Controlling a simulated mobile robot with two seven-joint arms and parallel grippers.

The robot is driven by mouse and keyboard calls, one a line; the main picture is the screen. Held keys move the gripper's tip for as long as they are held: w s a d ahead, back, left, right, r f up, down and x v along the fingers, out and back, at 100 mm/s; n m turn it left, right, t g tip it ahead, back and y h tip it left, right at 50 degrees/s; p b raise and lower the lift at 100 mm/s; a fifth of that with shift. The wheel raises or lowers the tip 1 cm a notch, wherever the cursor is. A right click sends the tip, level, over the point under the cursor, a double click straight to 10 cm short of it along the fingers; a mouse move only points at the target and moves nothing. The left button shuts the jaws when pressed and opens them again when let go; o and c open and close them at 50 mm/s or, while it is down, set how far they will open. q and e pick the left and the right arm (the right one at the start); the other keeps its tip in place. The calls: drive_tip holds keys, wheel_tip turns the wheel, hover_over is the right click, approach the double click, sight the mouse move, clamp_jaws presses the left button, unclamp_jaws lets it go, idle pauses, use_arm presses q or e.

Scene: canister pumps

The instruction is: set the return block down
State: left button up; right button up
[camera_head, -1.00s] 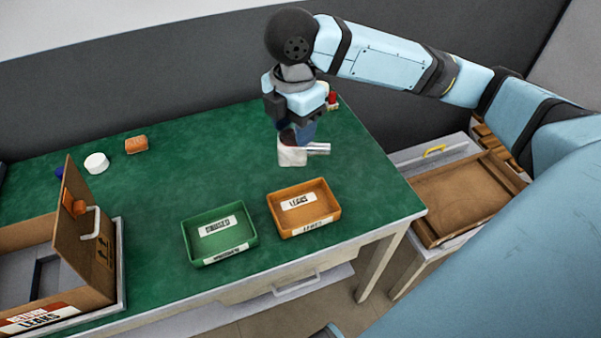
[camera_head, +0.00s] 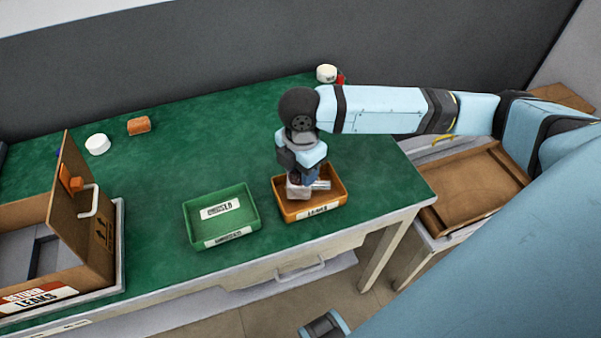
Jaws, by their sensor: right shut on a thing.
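My right gripper (camera_head: 298,181) is over the orange tray labelled LEAKS (camera_head: 338,199), pointing down. It is shut on a pale block with a silvery cylinder (camera_head: 298,192) at its side, which I take for the return block. The block is within the tray's outline and hides part of its inside and label. I cannot tell whether it touches the tray floor. The fingertips are mostly hidden by the wrist and the block.
A green tray (camera_head: 188,222) stands empty just left of the orange one. An open carton (camera_head: 92,256) marked RETURN LEAKS is at the far left. A white round piece (camera_head: 97,144) and an orange block (camera_head: 139,125) lie at the back left. Another white piece (camera_head: 327,73) stands at the back edge.

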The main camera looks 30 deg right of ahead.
drive_tip(key=shift+f, duration=0.7)
drive_tip(key=o, duration=1.1)
drive_tip(key=shift+f, duration=0.15)
drive_tip(key=shift+o, duration=0.2)
